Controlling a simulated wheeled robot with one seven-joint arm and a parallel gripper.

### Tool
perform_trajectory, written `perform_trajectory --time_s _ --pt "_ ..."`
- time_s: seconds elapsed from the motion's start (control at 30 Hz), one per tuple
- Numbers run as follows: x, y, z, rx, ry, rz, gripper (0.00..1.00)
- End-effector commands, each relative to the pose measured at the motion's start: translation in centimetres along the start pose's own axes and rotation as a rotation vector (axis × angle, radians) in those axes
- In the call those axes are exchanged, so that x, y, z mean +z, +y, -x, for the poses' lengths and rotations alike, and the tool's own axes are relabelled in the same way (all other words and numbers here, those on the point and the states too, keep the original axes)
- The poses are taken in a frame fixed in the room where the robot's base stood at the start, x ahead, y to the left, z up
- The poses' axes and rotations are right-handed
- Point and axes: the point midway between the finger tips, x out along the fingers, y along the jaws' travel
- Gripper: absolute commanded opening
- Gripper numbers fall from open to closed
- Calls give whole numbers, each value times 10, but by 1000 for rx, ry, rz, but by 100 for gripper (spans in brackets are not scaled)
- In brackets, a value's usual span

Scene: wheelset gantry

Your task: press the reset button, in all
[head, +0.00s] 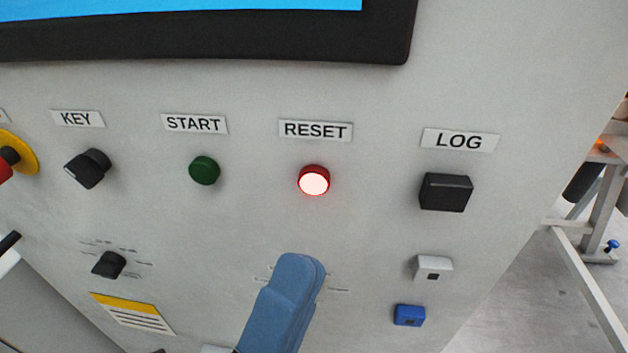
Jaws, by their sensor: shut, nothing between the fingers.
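The reset button (314,181) is a round button with a red rim and a bright, glowing whitish face. It sits on the light grey panel under the RESET label (316,130). My gripper (301,262) rises from the bottom edge as a blue, round-tipped shape, its fingers shut together with nothing between them. Its tip shows below the reset button, a little to the left, and appears apart from it. It hides part of the panel, with small markings showing on both sides. The button is fully in view.
A green START button (204,170) and black KEY switch (88,168) are to the left. A black LOG block (446,192), a grey block (433,268) and a blue block (409,315) are to the right. A dark-framed screen (200,40) is above. A lower knob (108,265) is at left.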

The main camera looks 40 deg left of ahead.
Motion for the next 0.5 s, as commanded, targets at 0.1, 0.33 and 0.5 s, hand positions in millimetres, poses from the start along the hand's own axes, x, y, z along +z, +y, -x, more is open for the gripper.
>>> perform_trajectory --time_s 0.1,0.33,0.5 --pt "9 9 -11 0 1 -1 0" --pt "23 24 -31 0 2 1 0" --pt "29 30 -40 0 0 0 0"
